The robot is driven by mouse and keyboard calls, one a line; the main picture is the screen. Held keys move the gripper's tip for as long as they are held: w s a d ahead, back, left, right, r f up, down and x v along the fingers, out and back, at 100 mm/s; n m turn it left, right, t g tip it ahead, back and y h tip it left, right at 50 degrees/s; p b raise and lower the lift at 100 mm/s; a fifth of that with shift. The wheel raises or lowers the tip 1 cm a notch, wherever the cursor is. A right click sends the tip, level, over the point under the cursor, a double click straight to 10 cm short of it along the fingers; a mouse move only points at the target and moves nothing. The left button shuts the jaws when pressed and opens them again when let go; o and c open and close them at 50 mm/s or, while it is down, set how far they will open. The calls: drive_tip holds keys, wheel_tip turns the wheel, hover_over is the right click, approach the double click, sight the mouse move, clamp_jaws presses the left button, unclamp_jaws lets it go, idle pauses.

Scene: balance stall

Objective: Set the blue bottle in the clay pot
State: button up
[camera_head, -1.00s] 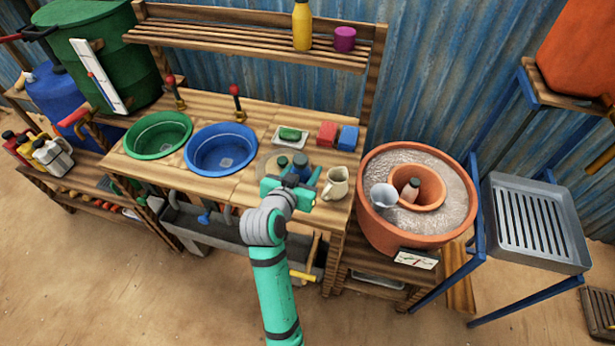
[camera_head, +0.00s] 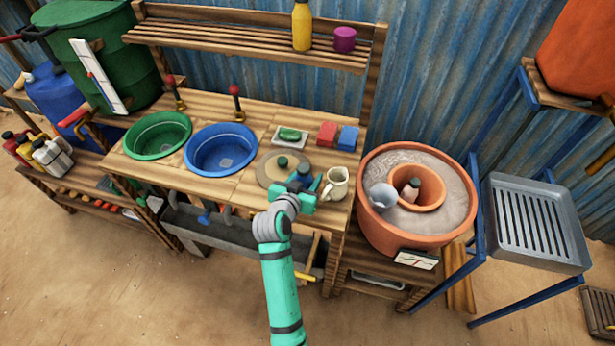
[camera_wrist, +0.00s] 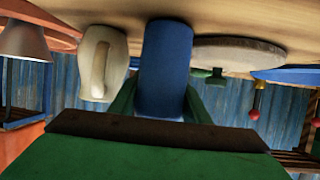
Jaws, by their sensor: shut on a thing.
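The blue bottle (camera_wrist: 167,70) is held in my gripper (camera_wrist: 160,108), which is shut on it. In the head view my gripper (camera_head: 308,190) is over the right front of the wooden counter, just left of the cream mug. Only a dark part of the bottle (camera_head: 304,172) shows there behind the fingers; I cannot tell whether its base touches the counter. The large clay pot (camera_head: 385,238) stands right of the counter. It holds grey sand and a smaller clay pot (camera_head: 436,174), with a brownish bottle-like thing (camera_head: 411,189) inside.
The cream mug (camera_head: 336,185) stands close to my gripper's right. A pale cup (camera_head: 382,196) leans on the sand at the pot's left. A round lid (camera_head: 268,172) with a green knob lies left of my gripper. Red and blue blocks (camera_head: 337,135) sit behind. A metal rack (camera_head: 535,222) stands right.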

drive_tip(key=o, duration=0.9)
drive_tip(key=shift+f, duration=0.15)
drive_tip(key=o, duration=0.4)
